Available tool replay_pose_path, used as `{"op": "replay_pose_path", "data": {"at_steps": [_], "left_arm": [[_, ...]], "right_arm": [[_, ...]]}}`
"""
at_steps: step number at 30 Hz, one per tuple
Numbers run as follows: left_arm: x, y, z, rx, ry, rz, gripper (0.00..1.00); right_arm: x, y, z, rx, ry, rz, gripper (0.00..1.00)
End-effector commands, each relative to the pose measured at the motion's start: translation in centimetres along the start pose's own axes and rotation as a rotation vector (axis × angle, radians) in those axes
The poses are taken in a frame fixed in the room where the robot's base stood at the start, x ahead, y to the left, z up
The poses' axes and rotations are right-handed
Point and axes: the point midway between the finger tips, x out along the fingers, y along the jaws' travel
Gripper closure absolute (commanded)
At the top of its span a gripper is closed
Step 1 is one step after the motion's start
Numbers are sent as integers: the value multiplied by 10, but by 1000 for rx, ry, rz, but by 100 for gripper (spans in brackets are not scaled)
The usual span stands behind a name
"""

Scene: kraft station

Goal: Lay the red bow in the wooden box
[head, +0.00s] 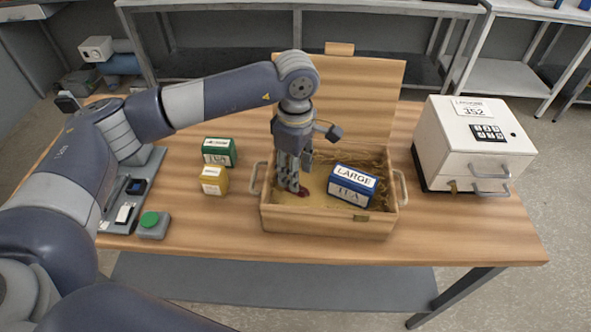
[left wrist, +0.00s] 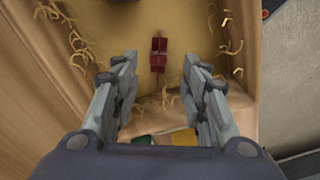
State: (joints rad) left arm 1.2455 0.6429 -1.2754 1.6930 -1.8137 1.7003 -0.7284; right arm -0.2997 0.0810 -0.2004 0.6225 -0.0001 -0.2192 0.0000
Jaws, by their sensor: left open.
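The wooden box (head: 335,222) stands on the table with its lid raised at the back. My left gripper (head: 294,187) points down into its left part. The red bow (head: 304,192) is inside the box, mostly hidden by the fingers in the head view. In the left wrist view the red bow (left wrist: 158,54) lies on the tan box floor, in line with the gap between the fingertips. My left gripper (left wrist: 160,70) is open there, its fingers apart on either side with no visible contact on the bow. My right gripper is in neither view.
Green (head: 219,152) and yellow (head: 214,181) cartons stand left of the box. A white keypad cabinet (head: 470,145) stands to the right. A green button (head: 151,221) is at the left.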

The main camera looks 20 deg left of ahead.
Motion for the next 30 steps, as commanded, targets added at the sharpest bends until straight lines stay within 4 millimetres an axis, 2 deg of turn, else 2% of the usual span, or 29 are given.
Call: {"op": "replay_pose_path", "data": {"at_steps": [1, 3, 9, 13, 18, 30], "left_arm": [[-10, 3, 0, 1, -2, 14, 59], [-28, 3, 0, 0, -2, 14, 59], [-73, 2, 1, 1, -2, 11, 59], [-94, 2, 1, 1, -2, 10, 59], [-108, 1, 0, 1, -2, 7, 59], [-112, 1, 0, 1, -2, 6, 59]], "right_arm": [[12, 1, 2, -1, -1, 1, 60], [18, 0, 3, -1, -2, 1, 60], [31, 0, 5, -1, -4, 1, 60], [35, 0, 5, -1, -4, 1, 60], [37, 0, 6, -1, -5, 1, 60], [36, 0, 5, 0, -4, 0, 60]]}}
